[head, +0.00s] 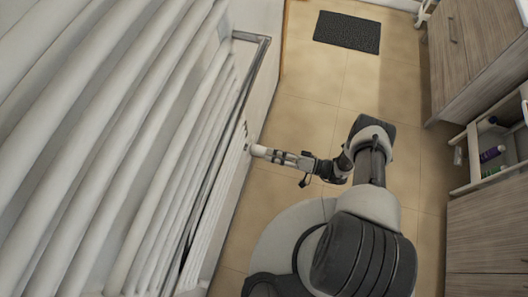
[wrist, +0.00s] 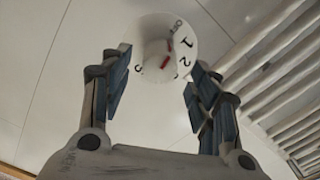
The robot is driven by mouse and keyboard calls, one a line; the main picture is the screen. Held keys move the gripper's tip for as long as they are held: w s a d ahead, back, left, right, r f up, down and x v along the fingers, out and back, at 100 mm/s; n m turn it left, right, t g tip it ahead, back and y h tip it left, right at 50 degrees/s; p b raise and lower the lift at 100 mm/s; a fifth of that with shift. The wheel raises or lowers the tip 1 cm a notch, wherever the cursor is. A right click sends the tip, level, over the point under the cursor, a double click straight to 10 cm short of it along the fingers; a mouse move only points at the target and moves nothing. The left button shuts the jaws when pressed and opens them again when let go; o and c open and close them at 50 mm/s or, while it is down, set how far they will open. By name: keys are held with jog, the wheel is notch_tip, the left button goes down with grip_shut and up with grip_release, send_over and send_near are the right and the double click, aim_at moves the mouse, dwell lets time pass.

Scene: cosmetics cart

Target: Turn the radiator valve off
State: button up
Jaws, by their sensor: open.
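The radiator valve (wrist: 150,30) is a white round knob with dark numbers and red marks on its face. In the wrist view it is at the top centre, between and a little beyond the two fingertips. In the head view the valve (head: 258,150) is a small white end at the lower side of the radiator (head: 190,140). My gripper (head: 277,154) points left at it from close by. In the wrist view my gripper (wrist: 157,68) is open, one finger on each side of the knob. I cannot tell whether either finger touches it.
White radiator bars also show at the right of the wrist view (wrist: 280,80). A dark mat (head: 347,32) lies on the tiled floor at the top. Wooden cabinets (head: 478,50) and a white cart (head: 471,150) with bottles stand on the right. The floor between is clear.

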jog(key=v, duration=0.7)
jog(key=shift+d+r, duration=0.1)
jog(key=w+r+n+g+h, duration=0.3)
jog(key=r+g+h, duration=0.55)
jog(key=r, duration=2.35)
jog(key=s+r+m+t+h, duration=0.4)
jog(key=s+r+t+h, duration=0.3)
jog(key=s+r, duration=1.1)
jog(key=shift+d+r+h, duration=0.3)
jog(key=shift+r+h, duration=0.3)
jog(key=shift+h, duration=0.15)
